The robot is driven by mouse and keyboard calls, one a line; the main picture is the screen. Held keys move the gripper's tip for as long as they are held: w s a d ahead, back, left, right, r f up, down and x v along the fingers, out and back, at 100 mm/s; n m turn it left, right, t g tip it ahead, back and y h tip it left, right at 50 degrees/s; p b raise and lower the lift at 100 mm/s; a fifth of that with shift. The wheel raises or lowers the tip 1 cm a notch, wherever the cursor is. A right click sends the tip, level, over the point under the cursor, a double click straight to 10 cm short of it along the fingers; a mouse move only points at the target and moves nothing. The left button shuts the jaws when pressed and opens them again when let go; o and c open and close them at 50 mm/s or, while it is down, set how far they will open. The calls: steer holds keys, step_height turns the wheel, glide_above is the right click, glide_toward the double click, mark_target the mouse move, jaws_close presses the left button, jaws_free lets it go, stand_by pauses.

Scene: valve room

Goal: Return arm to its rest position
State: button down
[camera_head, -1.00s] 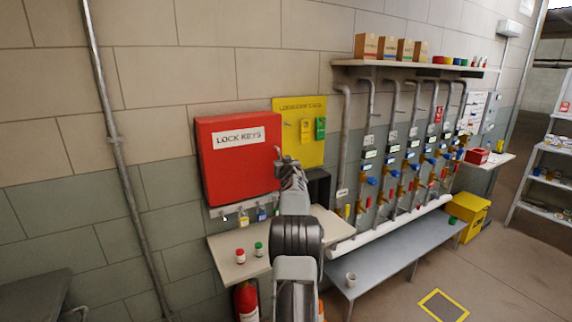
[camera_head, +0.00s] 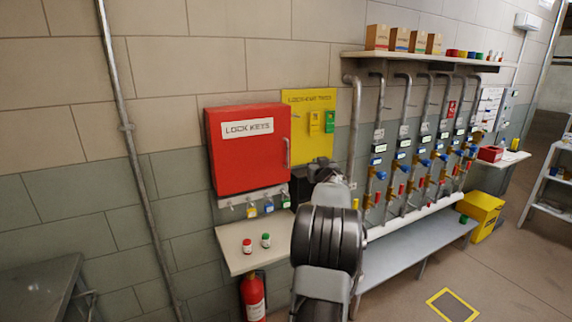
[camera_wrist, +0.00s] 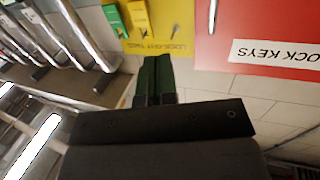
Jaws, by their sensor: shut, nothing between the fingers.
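My gripper (camera_wrist: 156,78) is shut and empty in the wrist view, its two dark fingers side by side. In the head view my arm rises at the lower middle, and the gripper end is mostly hidden behind its links. The arm stands in front of the small shelf and just right of the red LOCK KEYS box (camera_head: 246,150). The yellow lockout tag board (camera_head: 308,150) hangs behind it. In the wrist view the red box (camera_wrist: 258,45) is at the upper right and the yellow board (camera_wrist: 170,20) at the top, both beyond the fingers.
Padlocks (camera_head: 268,206) hang under the red box. A small shelf (camera_head: 236,240) holds two small capped bottles, with a fire extinguisher (camera_head: 253,296) below. Pipes with valves (camera_head: 420,165) line the wall at right above a grey bench (camera_head: 415,250). A yellow bin (camera_head: 482,215) stands beyond.

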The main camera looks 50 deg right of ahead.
steer(key=shift+s, duration=0.1)
steer(key=shift+a, duration=0.1)
steer(key=s+d+f+m+g, duration=0.1)
steer(key=s+d+f+g, duration=0.1)
steer(key=s+f+g, duration=0.4)
steer(key=a+f+g+y, duration=0.2)
steer(key=a+f+g, duration=0.1)
steer(key=a+f, duration=0.5)
steer(key=s+a+n+y, duration=0.2)
steer(key=a+n+y, duration=0.1)
steer(key=a, duration=1.3)
steer(key=s+a+n+y, duration=0.2)
steer(key=a+n+y, duration=0.1)
steer(key=a, duration=1.3)
steer(key=s+a+n+g+y, duration=0.1)
steer(key=s+a+n+y, duration=0.1)
steer(key=a, duration=1.4)
steer(key=shift+a+f+n+y, duration=0.35)
steer(key=shift+n+y, duration=0.15)
steer(key=shift+y, duration=0.2)
